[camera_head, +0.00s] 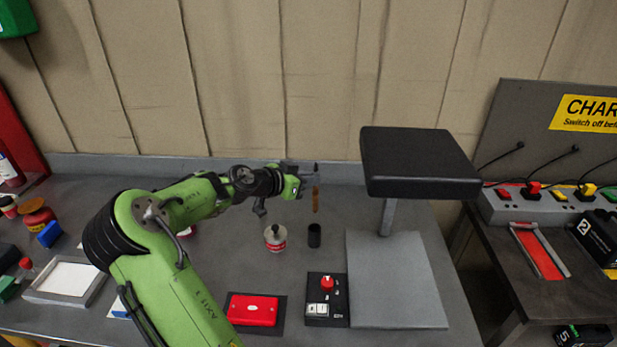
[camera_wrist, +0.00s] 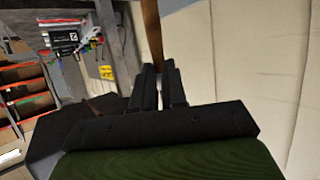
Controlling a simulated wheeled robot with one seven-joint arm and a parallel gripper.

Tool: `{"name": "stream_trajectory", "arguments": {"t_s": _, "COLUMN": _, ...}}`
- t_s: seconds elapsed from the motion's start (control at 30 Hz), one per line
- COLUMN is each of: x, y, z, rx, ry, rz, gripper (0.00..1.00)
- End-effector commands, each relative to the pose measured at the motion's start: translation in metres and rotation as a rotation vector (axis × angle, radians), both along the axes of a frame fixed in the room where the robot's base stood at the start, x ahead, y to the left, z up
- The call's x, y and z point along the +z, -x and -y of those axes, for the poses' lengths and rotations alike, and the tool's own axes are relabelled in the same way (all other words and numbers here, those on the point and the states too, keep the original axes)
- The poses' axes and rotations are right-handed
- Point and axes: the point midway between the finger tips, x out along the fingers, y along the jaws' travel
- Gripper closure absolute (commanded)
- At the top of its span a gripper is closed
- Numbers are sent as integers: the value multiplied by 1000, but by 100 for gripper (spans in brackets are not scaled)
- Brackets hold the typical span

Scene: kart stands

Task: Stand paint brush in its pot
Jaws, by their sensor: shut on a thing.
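My gripper (camera_head: 308,178) is raised above the grey workbench in the head view. It is shut on the paint brush (camera_head: 316,200), whose brown part hangs roughly upright below the fingers. In the wrist view the dark fingers (camera_wrist: 160,88) close on the brown brush (camera_wrist: 151,35). The black cylindrical pot (camera_head: 314,236) stands upright on the bench below the brush. The brush's lower end is a little above the pot in the picture, and the two are apart.
A white and red bottle (camera_head: 275,239) stands just left of the pot. A black padded stand (camera_head: 417,165) on a grey base rises to the right. A red box (camera_head: 252,310) and a black switch box (camera_head: 326,300) lie in front.

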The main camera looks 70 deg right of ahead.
Motion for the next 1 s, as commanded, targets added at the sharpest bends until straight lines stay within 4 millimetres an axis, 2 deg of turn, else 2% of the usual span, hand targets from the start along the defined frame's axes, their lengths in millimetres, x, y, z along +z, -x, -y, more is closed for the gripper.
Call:
{"name": "stream_trajectory", "arguments": {"t_s": 0.1, "x": -15, "y": 0, "z": 0, "rx": -1, "ry": 0, "rz": 0, "gripper": 100}}
{"name": "stream_trajectory", "arguments": {"t_s": 1.0, "x": -97, "y": 0, "z": 0, "rx": 0, "ry": 0, "rz": 0, "gripper": 100}}
